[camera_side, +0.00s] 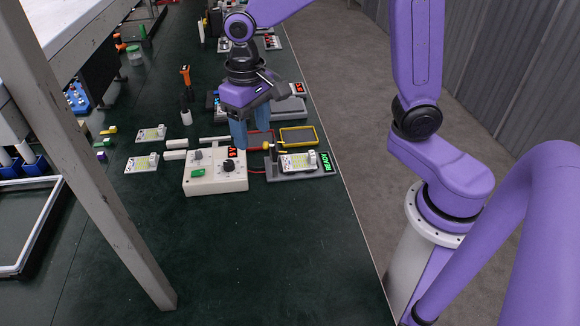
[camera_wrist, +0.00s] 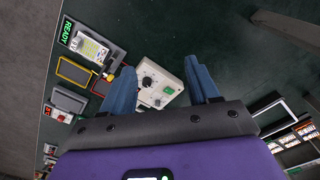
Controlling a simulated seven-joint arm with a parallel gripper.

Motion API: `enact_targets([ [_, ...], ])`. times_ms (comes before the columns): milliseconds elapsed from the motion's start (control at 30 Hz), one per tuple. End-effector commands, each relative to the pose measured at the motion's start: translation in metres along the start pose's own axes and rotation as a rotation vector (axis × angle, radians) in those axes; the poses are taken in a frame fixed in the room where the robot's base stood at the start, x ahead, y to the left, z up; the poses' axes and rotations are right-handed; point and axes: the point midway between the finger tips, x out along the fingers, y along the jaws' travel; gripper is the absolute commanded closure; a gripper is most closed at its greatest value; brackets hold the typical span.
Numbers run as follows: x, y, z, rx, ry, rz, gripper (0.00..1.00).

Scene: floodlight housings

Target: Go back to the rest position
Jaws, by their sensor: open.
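My gripper (camera_side: 248,130) hangs fingers-down above the bench, just behind the white control box (camera_side: 216,181). Its two blue fingers stand apart with nothing between them. In the wrist view, my gripper (camera_wrist: 163,88) shows both blue fingers spread, with the control box (camera_wrist: 157,84) seen between and beyond them. The box carries a dark knob, a green button and a small red display. From these views I cannot tell the exact height of the fingertips above the bench.
A grey fixture (camera_side: 300,174) holding a board, with a green READY display, stands right of the box. A yellow-rimmed tray (camera_side: 313,136) lies behind it. Small boards (camera_side: 142,163) lie left. A slanted post (camera_side: 95,170) stands in front. The front bench top (camera_side: 270,260) is clear.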

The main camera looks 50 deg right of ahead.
Motion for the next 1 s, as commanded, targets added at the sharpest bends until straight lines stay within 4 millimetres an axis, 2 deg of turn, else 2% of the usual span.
enact_targets([
  [33, -0.002, 0.002, 0.016, -0.069, 0.004, -0.003, 0.40],
  [267, -0.004, 0.012, 0.084, -0.384, 0.013, -0.011, 0.40],
  [600, 0.002, 0.045, 0.178, -0.836, 0.027, -0.021, 0.40],
  [800, 0.008, 0.061, 0.210, -1.004, 0.031, -0.025, 0.40],
  [1000, 0.010, 0.065, 0.218, -1.051, 0.033, -0.026, 0.40],
])
